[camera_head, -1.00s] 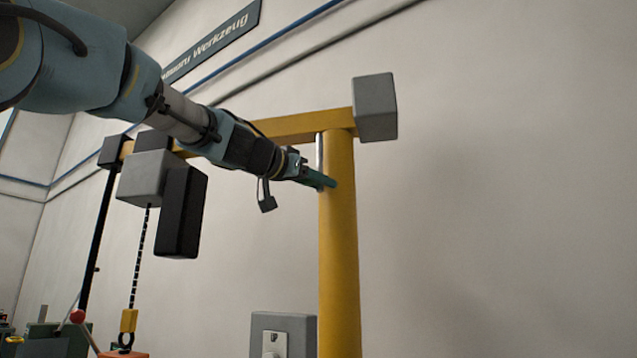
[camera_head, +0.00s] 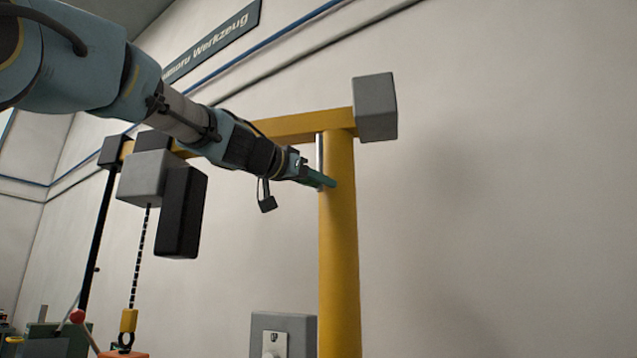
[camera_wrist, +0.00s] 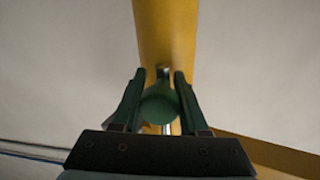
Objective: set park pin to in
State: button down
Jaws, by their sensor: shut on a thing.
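My gripper (camera_head: 326,181) is up beside the yellow post, near its top and just below the boom. In the wrist view my gripper (camera_wrist: 160,90) has its two dark green fingers on either side of a round green knob (camera_wrist: 160,105), shut on it. A thin bright metal rod (camera_head: 319,155) runs along the post's left side; a piece of metal also shows behind the knob in the wrist view (camera_wrist: 163,73). I take the knob and rod to be the park pin. In the head view the knob is hidden by the fingers.
The yellow post (camera_head: 341,260) carries a yellow boom (camera_head: 290,128) with a grey block (camera_head: 375,108) at its end. A grey hoist box (camera_head: 147,178), a black box (camera_head: 181,212) and a chain (camera_head: 138,260) hang at left. A grey wall box (camera_head: 298,325) stands below. Right of the post is open.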

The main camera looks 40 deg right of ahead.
aim_at(319, 168)
jog(key=shift+a+r+p, duration=0.1)
jog(key=shift+r+p, duration=0.5)
jog(key=shift+r, duration=1.25)
jog(key=shift+c, duration=2.2)
grip_release()
jog(key=shift+f, duration=0.1)
jog(key=s+a+b, duration=0.1)
jog(key=a+b, duration=0.4)
jog(key=a, duration=0.5)
jog(key=shift+s+a, duration=0.3)
jog(key=shift+s, duration=0.05)
